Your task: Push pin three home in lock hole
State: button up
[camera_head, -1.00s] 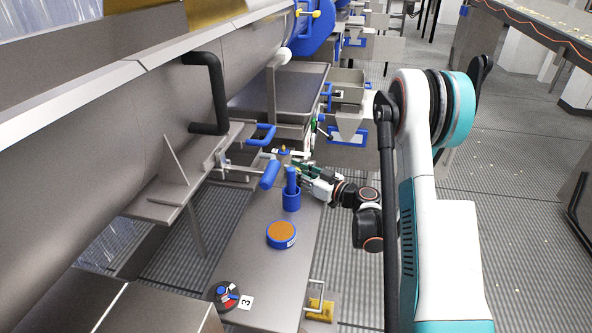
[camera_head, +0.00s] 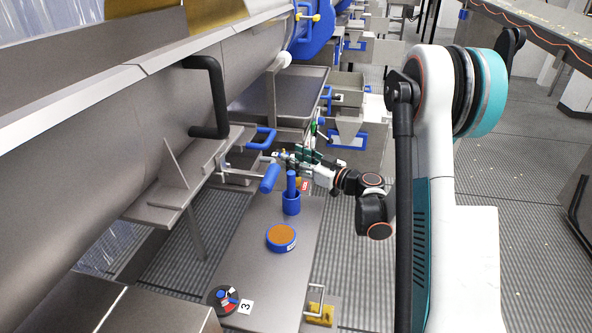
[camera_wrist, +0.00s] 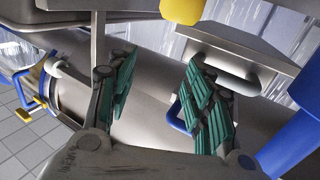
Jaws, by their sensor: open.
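My gripper (camera_head: 290,157) is at the far end of the grey bench, by the bracket on the drum's side. In the wrist view my gripper (camera_wrist: 158,105) has its two green-padded fingers spread wide, with nothing held between them. A yellow knob (camera_wrist: 182,10) shows at the top edge of the wrist view, above and between the fingers and apart from them. I cannot tell for certain whether it is the head of pin three. The lock hole cannot be made out; my gripper covers part of the bracket.
A blue grip (camera_head: 270,178) and a blue holder (camera_head: 291,204) with a blue rod stand close to my gripper. A blue-rimmed orange disc (camera_head: 281,238) and a dark round dial (camera_head: 222,299) beside a "3" label lie nearer. The large steel drum (camera_head: 160,110) fills the left.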

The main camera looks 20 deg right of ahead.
jog(key=shift+r, duration=1.95)
